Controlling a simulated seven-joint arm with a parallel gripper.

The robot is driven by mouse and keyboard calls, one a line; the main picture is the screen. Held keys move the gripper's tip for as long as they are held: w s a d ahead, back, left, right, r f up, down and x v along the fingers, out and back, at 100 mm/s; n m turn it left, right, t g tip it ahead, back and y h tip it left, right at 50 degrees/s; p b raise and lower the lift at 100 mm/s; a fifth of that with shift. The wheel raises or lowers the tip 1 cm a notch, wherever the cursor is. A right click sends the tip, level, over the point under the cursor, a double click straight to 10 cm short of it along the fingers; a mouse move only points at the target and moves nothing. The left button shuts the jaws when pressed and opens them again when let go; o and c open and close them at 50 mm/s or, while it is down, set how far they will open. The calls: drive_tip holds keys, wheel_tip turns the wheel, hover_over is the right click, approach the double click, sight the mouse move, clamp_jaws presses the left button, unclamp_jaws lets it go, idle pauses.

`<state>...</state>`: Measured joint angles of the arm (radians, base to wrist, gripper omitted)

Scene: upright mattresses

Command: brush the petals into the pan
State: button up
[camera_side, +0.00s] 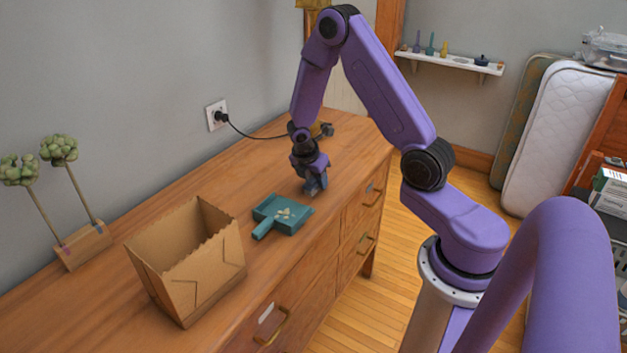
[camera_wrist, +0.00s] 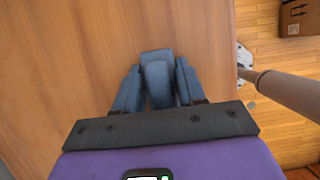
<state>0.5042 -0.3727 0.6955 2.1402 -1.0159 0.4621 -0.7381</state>
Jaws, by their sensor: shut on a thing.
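The teal pan (camera_side: 275,222) lies on the wooden dresser top with its handle toward the lower left. Several pale petals (camera_side: 285,213) lie in it; I see none elsewhere on the dresser. My gripper (camera_side: 316,188) points down just beyond the pan's far right side, close to the wood. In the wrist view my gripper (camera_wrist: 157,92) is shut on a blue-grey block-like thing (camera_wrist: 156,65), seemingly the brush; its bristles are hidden. The pan and petals are outside the wrist view.
An open brown paper bag (camera_side: 187,262) stands left of the pan. A wooden block with two green-headed stems (camera_side: 82,245) stands farther left. A black cord (camera_side: 255,133) runs from the wall outlet along the back. The dresser's front edge is close to the pan.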

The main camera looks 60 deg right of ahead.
sight(308, 186)
drive_tip(key=shift+s, duration=0.1)
drive_tip(key=shift+s+a, duration=0.3)
drive_tip(key=shift+a, duration=0.15)
drive_tip(key=shift+w, duration=0.1)
drive_tip(key=shift+w+f, duration=0.1)
drive_tip(key=shift+w, duration=0.7)
drive_tip(key=shift+s+a, duration=0.25)
drive_tip(key=shift+a, duration=0.55)
drive_tip(key=shift+s+a, duration=0.25)
drive_tip(key=shift+a, duration=0.5)
drive_tip(key=shift+d, duration=0.1)
drive_tip(key=shift+d+r, duration=0.2)
drive_tip(key=shift+d, duration=0.65)
